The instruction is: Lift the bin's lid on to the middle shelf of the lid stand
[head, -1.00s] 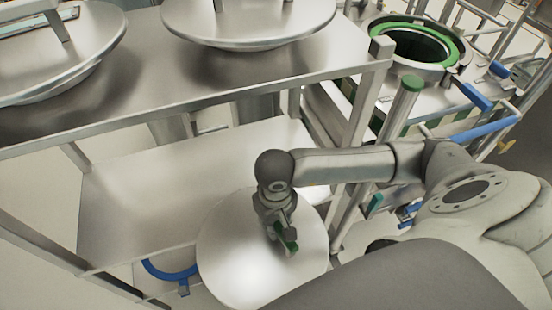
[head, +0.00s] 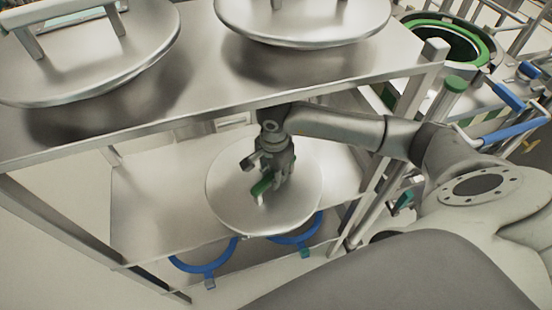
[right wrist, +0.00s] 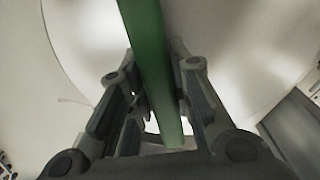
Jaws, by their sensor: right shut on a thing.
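The bin's lid (head: 296,200) is a round steel disc with a green handle (head: 262,187). My right gripper (head: 266,182) is shut on that handle; the green bar also runs between the fingers in the right wrist view (right wrist: 152,70). The lid is over the middle shelf (head: 145,205) of the lid stand, under the top shelf, with its near edge at about the shelf's front edge. I cannot tell whether it touches the shelf. The open bin (head: 440,45), with a green rim, stands at the upper right. My left gripper is not in view.
The top shelf (head: 215,85) holds two other steel lids, one at left (head: 90,60) and one at right (head: 300,22). Blue rings (head: 205,262) show below the middle shelf. A stand post (head: 400,130) is right of the lid. The middle shelf's left part is bare.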

